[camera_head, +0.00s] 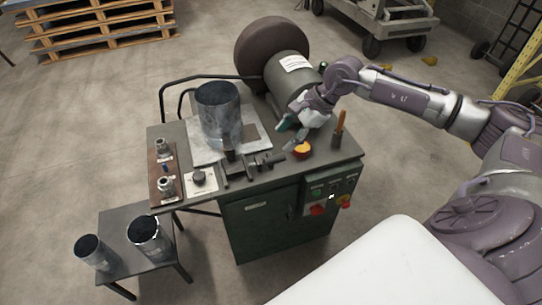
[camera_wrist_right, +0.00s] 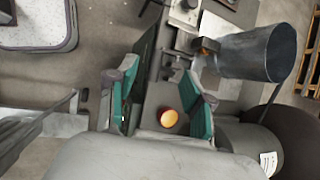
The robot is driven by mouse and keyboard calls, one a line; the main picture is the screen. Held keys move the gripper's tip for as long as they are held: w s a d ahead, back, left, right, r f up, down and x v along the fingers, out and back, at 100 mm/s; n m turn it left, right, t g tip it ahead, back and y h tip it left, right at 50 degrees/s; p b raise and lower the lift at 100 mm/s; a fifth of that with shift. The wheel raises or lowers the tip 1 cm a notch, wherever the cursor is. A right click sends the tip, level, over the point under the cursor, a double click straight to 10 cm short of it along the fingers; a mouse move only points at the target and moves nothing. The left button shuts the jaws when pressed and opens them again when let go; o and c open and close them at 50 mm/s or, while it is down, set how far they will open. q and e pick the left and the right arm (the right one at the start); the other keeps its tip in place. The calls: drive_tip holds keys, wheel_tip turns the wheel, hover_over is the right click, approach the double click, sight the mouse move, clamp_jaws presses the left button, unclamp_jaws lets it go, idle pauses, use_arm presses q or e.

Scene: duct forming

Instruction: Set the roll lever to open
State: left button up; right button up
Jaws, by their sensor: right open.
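An upright lever with an orange-brown grip (camera_head: 340,121) stands near the right end of the green machine's top; I cannot tell whether this is the roll lever. An orange round knob or cup (camera_head: 302,149) is left of it, and it also shows in the right wrist view (camera_wrist_right: 168,118). My right gripper (camera_head: 292,132) is above the machine top, just above and left of the orange knob. Its teal fingers are apart with nothing between them; they also show in the right wrist view (camera_wrist_right: 157,102). My left gripper is out of view.
A metal duct cylinder (camera_head: 218,112) stands on a plate at the machine's back left. A large grey motor housing (camera_head: 288,80) lies behind my right gripper. The front panel (camera_head: 330,192) has buttons. Two more cylinders sit on a low side table (camera_head: 124,215).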

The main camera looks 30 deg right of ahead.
sight(273, 158)
drive_tip(key=shift+h, duration=0.5)
drive_tip(key=p+x, duration=0.1)
drive_tip(key=x, duration=0.2)
drive_tip(key=d+p+x, duration=0.1)
drive_tip(key=x, duration=0.3)
drive_tip(key=p+x, duration=0.2)
drive_tip(key=x, duration=0.2)
drive_tip(key=shift+s+d+f, duration=0.2)
drive_tip(key=shift+d+f, duration=0.05)
drive_tip(key=shift+f, duration=0.25)
drive_tip(key=shift+w+a+f, duration=0.15)
drive_tip(key=shift+f, duration=0.55)
clamp_jaws()
